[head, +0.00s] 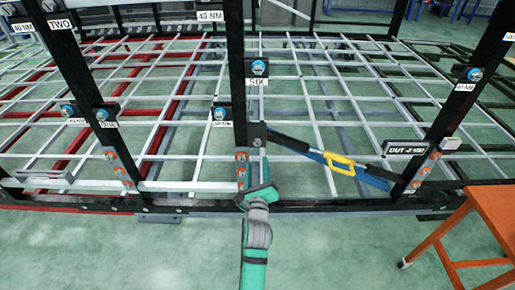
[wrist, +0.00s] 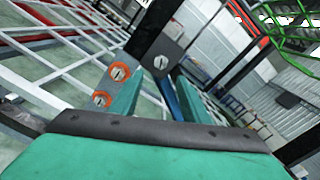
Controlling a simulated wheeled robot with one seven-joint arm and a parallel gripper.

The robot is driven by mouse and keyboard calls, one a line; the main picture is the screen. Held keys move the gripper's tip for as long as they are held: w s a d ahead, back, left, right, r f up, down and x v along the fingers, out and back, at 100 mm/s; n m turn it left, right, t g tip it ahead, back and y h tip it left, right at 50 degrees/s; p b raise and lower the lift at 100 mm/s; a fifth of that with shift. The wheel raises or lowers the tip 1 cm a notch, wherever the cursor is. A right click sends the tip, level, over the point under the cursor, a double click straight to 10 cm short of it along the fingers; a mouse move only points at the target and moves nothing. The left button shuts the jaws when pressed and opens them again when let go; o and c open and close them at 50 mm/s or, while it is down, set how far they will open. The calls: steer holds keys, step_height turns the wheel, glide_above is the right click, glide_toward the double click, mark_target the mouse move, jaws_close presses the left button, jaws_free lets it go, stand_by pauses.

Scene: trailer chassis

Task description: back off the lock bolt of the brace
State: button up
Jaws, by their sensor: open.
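The brace (head: 345,166) is a slanted bar in black and blue with a yellow middle part. It runs from a dark bracket (head: 256,134) on the middle black post down to the right post. The bracket carries a round bolt head (head: 257,142); in the wrist view a slotted bolt (wrist: 160,62) shows on its dark plate. I cannot tell for sure which bolt is the lock bolt. My teal gripper (head: 265,172) is just below the bracket. In the wrist view my gripper (wrist: 158,82) is open and empty, with its two fingers apart below the plate and a blue strip of the brace (wrist: 170,99) between them.
Orange-ringed slotted bolts (wrist: 120,71) sit on a grey plate left of the fingers. The black post (head: 236,85) bears blue bolts and labels, including "SIX" (head: 256,82). An orange table (head: 488,213) stands at the right. The green floor in front is mostly clear.

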mark_target(258, 144)
steer(key=shift+w+r, duration=0.1)
steer(key=shift+w, duration=4.75)
steer(key=shift+c, duration=0.3)
steer(key=c, duration=1)
